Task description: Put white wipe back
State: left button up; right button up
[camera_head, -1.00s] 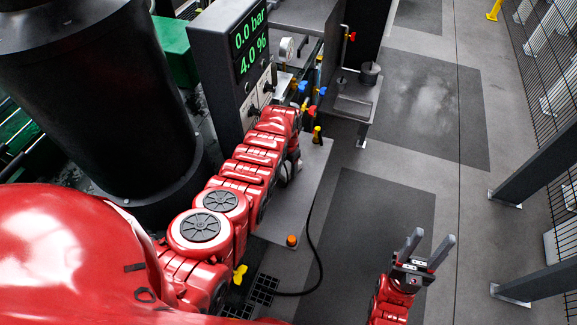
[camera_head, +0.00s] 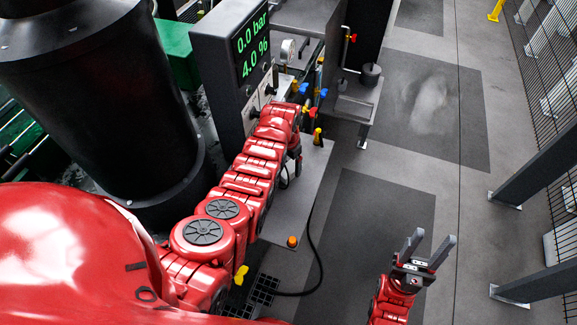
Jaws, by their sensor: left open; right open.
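I cannot make out a clear white wipe. A blurred whitish patch (camera_head: 428,98) shows over the dark floor mat at the upper right; I cannot tell whether it is a cloth or a mark. My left arm reaches from the lower left to the grey panel, and its wrist hides the gripper and whatever is below it. My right gripper (camera_head: 432,239) is at the lower right, its two grey fingers apart and empty, above the floor and clear of objects.
The grey display panel (camera_head: 222,85) reads 0.0 bar and 4.0 %. Coloured valves (camera_head: 309,109) and a gauge (camera_head: 288,49) are beside it. A small grey shelf (camera_head: 357,103) holds a dark cylinder (camera_head: 371,74). A black tank (camera_head: 95,95) stands left.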

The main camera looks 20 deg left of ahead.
aim_at(288, 169)
pick_arm(q)
jog(key=shift+r, duration=0.6)
notch_tip(288, 169, up, 8)
jog(key=b, duration=0.2)
jog(key=shift+s+f, duration=0.1)
